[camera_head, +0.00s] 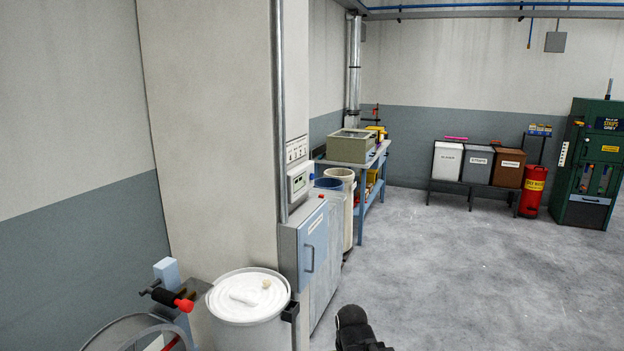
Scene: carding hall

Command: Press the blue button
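I cannot make out a clear blue button. A small blue spot (311,168) shows beside the white wall unit with a display (298,181), on the pillar's right side; it is too small to tell what it is. A black part of my arm, probably my gripper (354,328), shows at the bottom edge right of centre. It is well below and apart from the wall unit, and its fingers cannot be made out.
A workbench (374,162) stands behind. Bins (478,165), a red canister (532,190) and a green machine (593,165) line the back. The right floor is clear.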

